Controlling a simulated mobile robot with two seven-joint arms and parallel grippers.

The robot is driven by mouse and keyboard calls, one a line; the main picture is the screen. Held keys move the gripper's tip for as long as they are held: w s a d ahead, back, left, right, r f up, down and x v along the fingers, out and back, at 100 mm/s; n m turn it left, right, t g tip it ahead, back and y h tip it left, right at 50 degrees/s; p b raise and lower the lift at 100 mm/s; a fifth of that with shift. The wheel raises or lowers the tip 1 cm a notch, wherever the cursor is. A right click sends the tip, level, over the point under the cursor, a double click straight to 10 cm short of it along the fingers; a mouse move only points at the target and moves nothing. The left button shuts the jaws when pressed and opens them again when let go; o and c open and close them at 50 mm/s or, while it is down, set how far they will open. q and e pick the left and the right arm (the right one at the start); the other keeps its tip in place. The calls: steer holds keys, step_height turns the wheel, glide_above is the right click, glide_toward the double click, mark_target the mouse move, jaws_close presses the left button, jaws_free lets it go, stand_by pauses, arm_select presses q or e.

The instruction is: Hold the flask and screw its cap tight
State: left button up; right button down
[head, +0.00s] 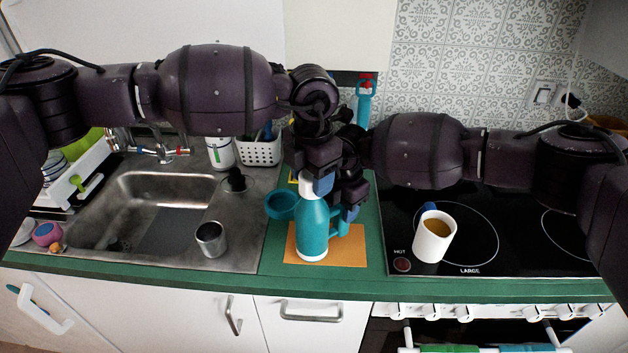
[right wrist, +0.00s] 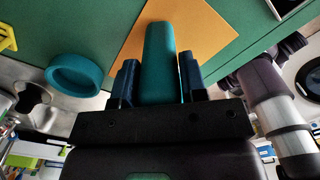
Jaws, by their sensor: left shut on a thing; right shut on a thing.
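The teal flask (head: 312,232) stands upright on an orange mat (head: 354,252) on the green counter. Its white cap (head: 308,188) sits on top. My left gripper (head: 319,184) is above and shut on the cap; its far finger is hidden. My right gripper (head: 347,213) is lower, at the right side of the flask, shut on its teal handle (head: 341,230). In the right wrist view my right gripper (right wrist: 157,85) has its blue fingers on both sides of the teal part (right wrist: 160,55).
A round teal cup (head: 283,206) is just left of the flask. A metal tumbler (head: 210,240) stands by the sink (head: 165,220). A white mug (head: 432,238) of brown drink stands on the black cooktop (head: 500,250). A white basket (head: 260,152) is behind.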

arm_select(q)
steer(key=shift+s+d+f+m, duration=0.25)
steer(key=shift+s+d+m, duration=0.1)
steer(key=shift+s, duration=0.2)
arm_select(e)
steer(key=shift+s+f, duration=0.1)
steer(key=shift+s, duration=0.05)
arm_select(q)
steer(key=o, duration=1.3)
steer(key=shift+o, duration=0.9)
steer(key=shift+f, duration=0.15)
steer(key=shift+c, duration=0.4)
arm_select(e)
steer(key=shift+w+r, duration=0.3)
steer(key=shift+r, duration=0.1)
arm_select(q)
steer(key=shift+r, duration=0.65)
arm_select(e)
steer(key=shift+w, duration=0.1)
arm_select(q)
steer(key=shift+w+a+r, duration=0.1)
steer(key=shift+w+r, duration=0.05)
steer(key=shift+r, duration=1.2)
steer(key=shift+w+r, duration=0.1)
steer(key=shift+r, duration=1.2)
arm_select(e)
steer(key=shift+s+f, duration=0.2)
